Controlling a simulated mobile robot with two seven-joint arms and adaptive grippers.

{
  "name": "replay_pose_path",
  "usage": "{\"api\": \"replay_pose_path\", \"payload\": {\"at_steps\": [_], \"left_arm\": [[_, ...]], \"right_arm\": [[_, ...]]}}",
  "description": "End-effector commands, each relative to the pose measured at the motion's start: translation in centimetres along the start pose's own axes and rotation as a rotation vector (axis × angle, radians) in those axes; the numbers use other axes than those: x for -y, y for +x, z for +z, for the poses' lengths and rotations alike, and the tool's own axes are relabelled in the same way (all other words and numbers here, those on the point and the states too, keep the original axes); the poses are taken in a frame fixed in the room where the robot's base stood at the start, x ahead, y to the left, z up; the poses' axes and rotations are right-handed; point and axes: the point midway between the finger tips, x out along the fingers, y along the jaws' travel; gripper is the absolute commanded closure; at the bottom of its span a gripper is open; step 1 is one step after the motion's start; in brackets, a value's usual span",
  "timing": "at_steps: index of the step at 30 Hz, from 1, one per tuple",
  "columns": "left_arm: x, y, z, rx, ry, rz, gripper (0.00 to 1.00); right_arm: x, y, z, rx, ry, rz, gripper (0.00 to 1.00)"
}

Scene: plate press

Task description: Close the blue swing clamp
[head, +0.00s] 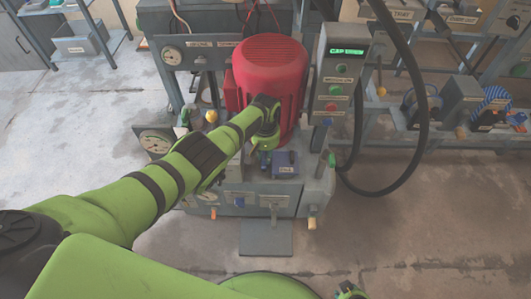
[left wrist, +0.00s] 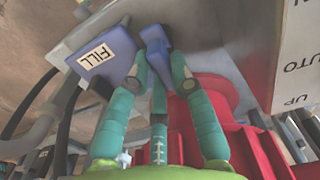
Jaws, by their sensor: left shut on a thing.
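A blue block (head: 286,163) sits on the grey deck of the press, in front of the red motor. In the left wrist view a blue block labelled FILL (left wrist: 103,55) lies left of a blue lever (left wrist: 155,42), which I take as the blue swing clamp's handle. My left gripper (head: 263,151) reaches down just left of the block in the head view. Its teal fingers (left wrist: 164,68) are shut on the blue lever in the left wrist view. The lever's lower part and its joint are hidden.
The red motor (head: 270,75) stands close behind my left gripper. A control post (head: 339,85) with a green display and buttons stands to its right, with a black hose (head: 424,110) looping beyond. Gauges (head: 156,141) are at the left. Open floor lies in front.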

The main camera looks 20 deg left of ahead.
Motion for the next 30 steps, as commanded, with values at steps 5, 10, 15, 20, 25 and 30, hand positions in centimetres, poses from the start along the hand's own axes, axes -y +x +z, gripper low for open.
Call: {"api": "replay_pose_path", "payload": {"at_steps": [5,10,15,20,25,30], "left_arm": [[-0.06,0.05,0.06,0.001,-0.013,0.002,1.0],[-0.05,0.04,0.04,0.001,-0.014,0.002,1.0],[-0.05,0.03,0.02,0.001,-0.013,0.003,0.54],[-0.02,0.01,0.0,0.0,-0.012,0.002,0.54],[-0.01,-0.03,-0.03,0.0,-0.01,0.001,0.54],[-0.04,-0.65,-0.12,-0.002,-0.009,0.002,0.54]], "right_arm": [[0.01,0.0,-0.05,-0.002,-0.001,0.0,0.6],[0.02,0.03,-0.01,-0.002,-0.001,0.0,0.6],[0.02,0.04,0.04,-0.001,-0.001,0.0,0.6],[0.01,0.05,0.05,-0.001,-0.001,0.0,0.6],[-0.12,0.08,0.06,0.0,0.001,0.002,0.6],[-0.09,0.06,0.04,0.0,0.001,0.001,0.6]]}}
